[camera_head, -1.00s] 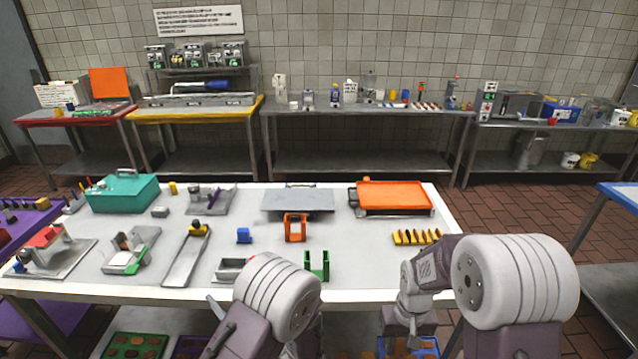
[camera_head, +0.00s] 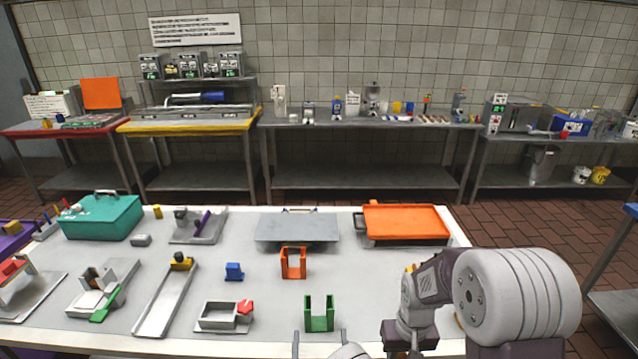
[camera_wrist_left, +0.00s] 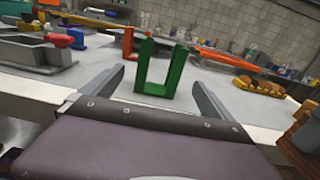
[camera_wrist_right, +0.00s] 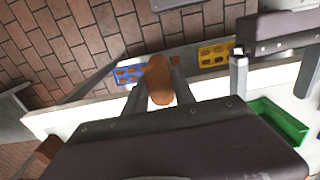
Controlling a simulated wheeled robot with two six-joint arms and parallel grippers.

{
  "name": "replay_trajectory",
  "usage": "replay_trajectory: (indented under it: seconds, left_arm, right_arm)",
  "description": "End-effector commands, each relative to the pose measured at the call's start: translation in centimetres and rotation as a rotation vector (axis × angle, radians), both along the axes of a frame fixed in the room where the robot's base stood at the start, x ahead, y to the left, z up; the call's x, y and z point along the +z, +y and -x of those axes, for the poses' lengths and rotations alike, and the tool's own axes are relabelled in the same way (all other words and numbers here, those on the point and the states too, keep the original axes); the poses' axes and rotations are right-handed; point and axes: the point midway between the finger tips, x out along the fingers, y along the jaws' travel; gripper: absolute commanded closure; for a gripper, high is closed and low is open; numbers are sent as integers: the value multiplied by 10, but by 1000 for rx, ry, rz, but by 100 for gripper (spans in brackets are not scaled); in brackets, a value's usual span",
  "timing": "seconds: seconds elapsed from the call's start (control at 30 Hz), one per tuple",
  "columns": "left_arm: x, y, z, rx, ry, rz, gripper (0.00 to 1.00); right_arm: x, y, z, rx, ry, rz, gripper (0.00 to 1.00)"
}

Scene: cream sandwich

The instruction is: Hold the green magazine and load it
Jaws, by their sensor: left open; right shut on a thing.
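The green magazine (camera_head: 319,316) is an upright U-shaped holder, open at the top, near the table's front edge. My left gripper (camera_head: 319,343) is open and empty in front of it. In the left wrist view the magazine (camera_wrist_left: 160,88) shows between and beyond the two fingers, apart from them. My right gripper (camera_wrist_right: 157,88) is shut on a brown biscuit-like piece (camera_wrist_right: 159,78), held out past the table's front edge. In the right wrist view the green magazine (camera_wrist_right: 280,120) lies at the right, partly cut off. The right fingers are out of the head view.
An orange U-shaped holder (camera_head: 293,263) stands behind the magazine. A blue block (camera_head: 234,272) and a grey frame with a red part (camera_head: 224,316) stand left. An orange tray (camera_head: 405,223) is at the back right.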

Motion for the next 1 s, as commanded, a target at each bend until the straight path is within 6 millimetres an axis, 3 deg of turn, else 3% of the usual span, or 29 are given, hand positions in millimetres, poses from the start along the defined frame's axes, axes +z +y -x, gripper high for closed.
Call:
replay_trajectory:
  seconds: [0.17, 0.6, 0.8, 1.0]
  left_arm:
    - [-1, 2, -20, 7, 0, 5, 2]
    - [-1, 5, -97, 6, -3, 4, 2]
    - [0, 5, -116, 4, -2, 2, 2]
    - [1, 5, -120, 3, -2, 0, 2]
  right_arm:
    - [-3, 0, 0, 0, 0, 0, 100]
    - [-18, 0, 0, 0, 0, 0, 100]
    - [-21, 0, 0, 0, 0, 0, 100]
    - [-21, 0, 0, 0, 0, 0, 100]
